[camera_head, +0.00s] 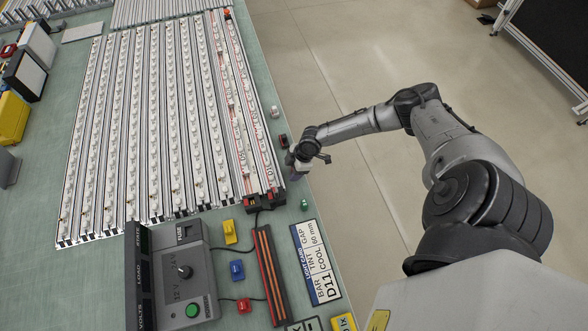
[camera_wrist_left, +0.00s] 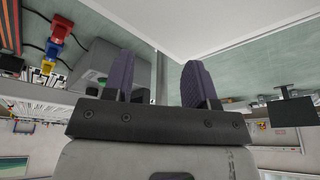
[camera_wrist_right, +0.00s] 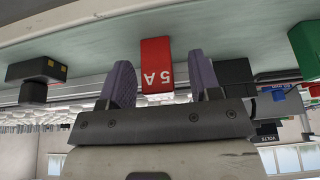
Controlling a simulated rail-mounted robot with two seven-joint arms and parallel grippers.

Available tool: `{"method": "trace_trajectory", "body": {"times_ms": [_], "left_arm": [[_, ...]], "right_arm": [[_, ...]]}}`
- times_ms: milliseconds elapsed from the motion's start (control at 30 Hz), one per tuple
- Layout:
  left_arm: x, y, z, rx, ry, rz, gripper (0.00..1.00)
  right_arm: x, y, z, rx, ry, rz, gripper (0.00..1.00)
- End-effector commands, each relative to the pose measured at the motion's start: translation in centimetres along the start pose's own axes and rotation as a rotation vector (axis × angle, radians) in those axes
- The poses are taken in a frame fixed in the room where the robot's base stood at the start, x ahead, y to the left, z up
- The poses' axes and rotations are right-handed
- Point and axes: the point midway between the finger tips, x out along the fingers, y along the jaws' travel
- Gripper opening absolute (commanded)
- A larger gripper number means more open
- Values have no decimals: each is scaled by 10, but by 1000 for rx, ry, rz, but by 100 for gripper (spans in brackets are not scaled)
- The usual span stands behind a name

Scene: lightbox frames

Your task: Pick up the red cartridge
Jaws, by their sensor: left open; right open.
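The red cartridge (camera_wrist_right: 157,66), marked "5 A", stands on the green table top in the right wrist view, which shows the scene upside down. My right gripper (camera_wrist_right: 160,72) is open, with one purple finger to each side of the cartridge in the picture and visible gaps on both sides. I cannot tell how deep it sits between the fingers. In the head view my right gripper (camera_head: 296,175) is low at the table's right edge and hides the cartridge. My left gripper (camera_wrist_left: 160,78) is open and empty in the left wrist view, outside the head view.
A dark block (camera_head: 283,141) and a green one (camera_head: 304,204) stand on either side of the right gripper. A panel of light bars (camera_head: 150,125) fills the table's middle. A control box (camera_head: 185,270), coloured plugs and a label card (camera_head: 316,262) are nearer.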

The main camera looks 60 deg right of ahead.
Motion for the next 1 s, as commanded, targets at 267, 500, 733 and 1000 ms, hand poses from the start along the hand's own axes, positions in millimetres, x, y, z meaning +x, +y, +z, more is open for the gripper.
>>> {"method": "trace_trajectory", "body": {"times_ms": [267, 500, 733, 1000], "left_arm": [[0, 1, 0, -4, 1, 3, 52], [0, 4, -1, -12, 2, 9, 52], [0, 4, -1, -12, 2, 10, 52], [0, 2, -1, -6, 1, 5, 52]], "right_arm": [[5, 0, 0, 0, 1, 1, 57], [5, 0, 0, 0, 0, 0, 40], [4, 0, 0, 0, 0, 0, 18], [4, 0, 0, 0, 0, 0, 5]]}}
